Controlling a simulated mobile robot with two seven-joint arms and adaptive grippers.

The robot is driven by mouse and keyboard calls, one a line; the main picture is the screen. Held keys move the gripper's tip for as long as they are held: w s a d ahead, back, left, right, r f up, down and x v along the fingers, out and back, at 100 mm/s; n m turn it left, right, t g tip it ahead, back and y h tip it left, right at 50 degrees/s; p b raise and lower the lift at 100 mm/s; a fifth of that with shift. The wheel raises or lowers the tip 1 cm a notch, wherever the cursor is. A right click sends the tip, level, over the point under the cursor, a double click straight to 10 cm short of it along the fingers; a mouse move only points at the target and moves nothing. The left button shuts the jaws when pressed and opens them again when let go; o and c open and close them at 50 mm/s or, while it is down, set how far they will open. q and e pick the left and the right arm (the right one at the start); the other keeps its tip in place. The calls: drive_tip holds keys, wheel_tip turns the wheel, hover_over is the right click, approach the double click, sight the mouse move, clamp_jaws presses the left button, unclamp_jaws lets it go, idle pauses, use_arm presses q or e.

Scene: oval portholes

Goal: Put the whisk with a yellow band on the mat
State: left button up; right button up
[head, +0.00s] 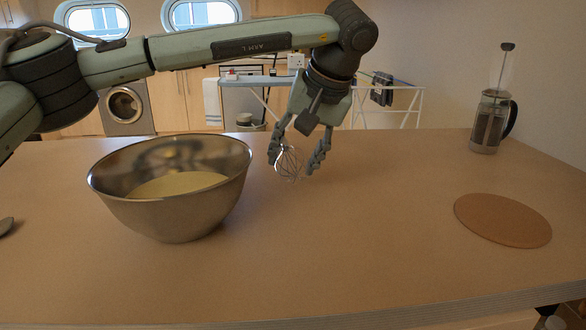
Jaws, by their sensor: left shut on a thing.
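My left gripper (299,160) points down above the table, just right of the bowl, and is shut on a whisk (289,163). The whisk's wire loops show between the fingers; its handle and any yellow band are hidden or too small to tell. The mat (503,220), a flat brown oval, lies bare on the table at the right, well apart from the gripper. My right gripper does not show.
A large metal bowl (170,212) with pale yellow contents stands at the left of the wooden table (330,265). A French press (490,122) with its plunger raised stands at the back right. The table between bowl and mat is clear.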

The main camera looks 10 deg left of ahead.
use_arm(q)
drive_tip(key=shift+f, duration=1.25)
drive_tip(key=shift+f, duration=0.15)
drive_tip(key=o, duration=1.1)
drive_tip(key=shift+c, duration=0.2)
drive_tip(key=shift+o, duration=0.6)
